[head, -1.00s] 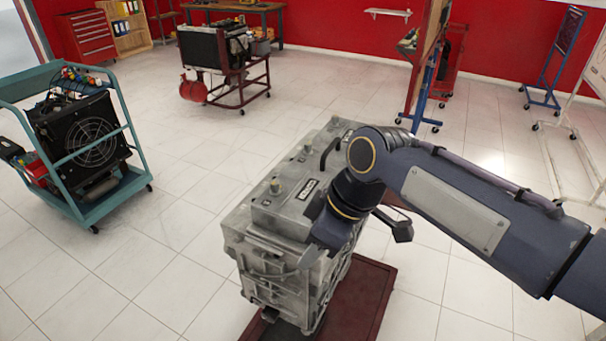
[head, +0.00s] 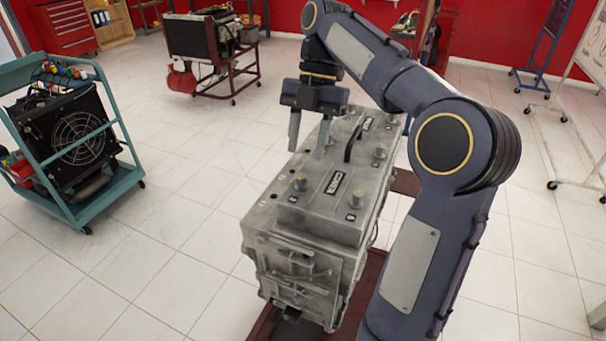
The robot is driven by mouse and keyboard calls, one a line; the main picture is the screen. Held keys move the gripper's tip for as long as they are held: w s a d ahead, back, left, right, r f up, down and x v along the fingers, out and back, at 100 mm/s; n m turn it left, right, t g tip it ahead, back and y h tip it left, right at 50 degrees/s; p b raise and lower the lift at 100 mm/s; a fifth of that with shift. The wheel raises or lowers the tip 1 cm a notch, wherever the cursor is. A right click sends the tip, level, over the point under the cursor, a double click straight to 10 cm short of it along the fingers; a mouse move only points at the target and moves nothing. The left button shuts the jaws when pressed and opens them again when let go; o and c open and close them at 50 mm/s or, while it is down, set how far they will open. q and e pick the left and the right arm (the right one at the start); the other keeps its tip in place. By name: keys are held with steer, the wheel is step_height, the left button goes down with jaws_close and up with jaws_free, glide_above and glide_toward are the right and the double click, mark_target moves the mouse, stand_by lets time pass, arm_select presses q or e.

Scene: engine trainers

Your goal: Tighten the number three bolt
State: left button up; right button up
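A grey engine block (head: 320,225) stands on a dark red stand (head: 264,328). The small number marks are too blurred to read, so I cannot tell which bolt is number three. My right gripper (head: 307,150) points down over the far left part of the cover. Its two fingers are apart with nothing seen between them. It may hide part of the cover. My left gripper is out of view.
A black handle (head: 354,140) stands up on the cover to the right of my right gripper. A teal cart (head: 85,210) with a fan unit stands at the left. Another engine on a red stand (head: 232,82) is at the back. The floor left of the engine is clear.

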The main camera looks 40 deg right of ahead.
mark_target(302, 175)
steer(key=x, duration=0.5)
steer(key=shift+b, duration=0.35)
jaws_close()
